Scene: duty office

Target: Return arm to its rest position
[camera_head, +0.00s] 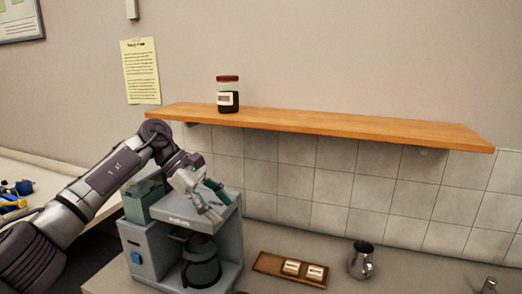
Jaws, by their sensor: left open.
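My left arm comes in from the left and reaches over a grey coffee machine (145,249). My left gripper (214,205) is open and empty, in front of the machine's upper part; I cannot tell whether it touches the machine. A dark glass pot (201,262) sits in the machine's bay below the gripper. My right gripper is not in view.
A wooden shelf (330,124) on the wall holds a dark jar with a red lid (228,94). On the counter (325,245) stand a wooden tray (262,264) with two small labelled items and a metal pitcher (361,261). Tools lie at far left.

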